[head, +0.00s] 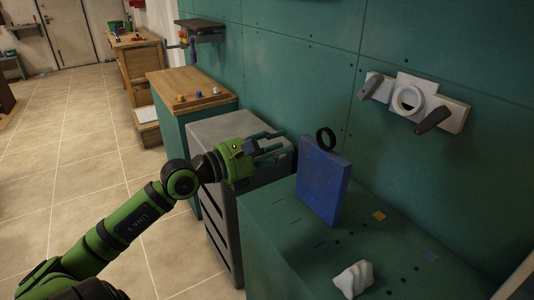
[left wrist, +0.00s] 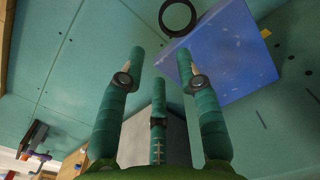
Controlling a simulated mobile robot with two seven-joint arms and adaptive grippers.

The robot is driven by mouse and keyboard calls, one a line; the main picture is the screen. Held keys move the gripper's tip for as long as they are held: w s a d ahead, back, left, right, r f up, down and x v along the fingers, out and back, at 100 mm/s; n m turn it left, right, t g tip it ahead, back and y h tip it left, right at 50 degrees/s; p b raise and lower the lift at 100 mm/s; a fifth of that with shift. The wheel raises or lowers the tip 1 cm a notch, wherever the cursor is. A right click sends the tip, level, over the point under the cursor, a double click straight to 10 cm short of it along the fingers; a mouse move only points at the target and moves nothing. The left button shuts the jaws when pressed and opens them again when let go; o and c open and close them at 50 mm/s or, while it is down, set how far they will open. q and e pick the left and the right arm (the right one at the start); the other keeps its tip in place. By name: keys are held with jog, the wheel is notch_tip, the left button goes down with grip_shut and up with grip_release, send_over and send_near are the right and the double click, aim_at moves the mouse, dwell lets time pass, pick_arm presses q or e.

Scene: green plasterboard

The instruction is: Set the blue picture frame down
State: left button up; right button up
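The blue picture frame (head: 322,182) stands upright on the green worktop (head: 270,225), near the wall. In the left wrist view the blue frame (left wrist: 228,55) is at the upper right, beside the right-hand finger. My left gripper (head: 280,145) is to the left of the frame, over the grey drawer unit. Its three green fingers (left wrist: 160,62) are spread, with nothing between them. In the head view the fingertips look just short of the frame; I cannot tell whether one touches it. My right gripper is not in view.
A black ring (head: 325,139) shows at the frame's top edge. A white crumpled object (head: 353,279) lies on the worktop's front part. A grey drawer unit (head: 222,128) stands to the left. A white wall fixture (head: 412,100) with grey handles is at the upper right.

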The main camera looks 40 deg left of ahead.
pick_arm(q)
jog(key=shift+v, duration=1.3)
